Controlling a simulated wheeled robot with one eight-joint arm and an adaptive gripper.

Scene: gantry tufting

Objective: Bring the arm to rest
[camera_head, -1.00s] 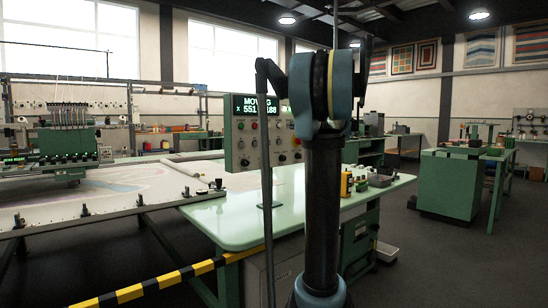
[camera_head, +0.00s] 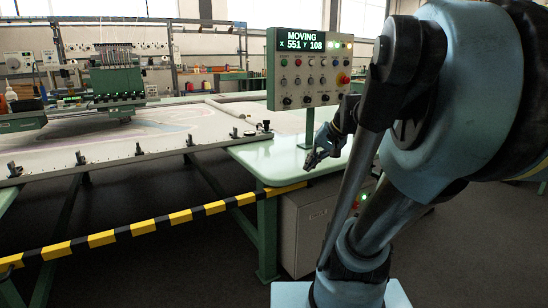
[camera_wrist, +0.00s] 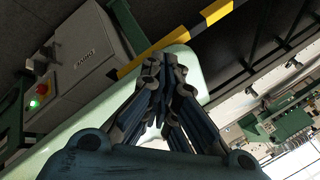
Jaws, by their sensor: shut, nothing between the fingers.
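My arm fills the right side of the head view, its upper links close to the camera. My gripper (camera_head: 318,158) hangs at the near edge of the pale green table (camera_head: 262,158), below the control panel. In the wrist view my gripper (camera_wrist: 163,62) has its dark fingers drawn together at the tips, with nothing between them. The table corner (camera_wrist: 190,62) shows behind the fingers there. Whether the gripper touches the table cannot be told.
The control panel (camera_head: 312,68) reads "MOVING X 551 Y 108". A yellow-black barrier bar (camera_head: 145,225) runs along the front. The tufting frame (camera_head: 150,148) with clamps lies left, its machine head (camera_head: 120,80) behind. A grey box (camera_head: 308,225) sits under the table. Floor at lower left is open.

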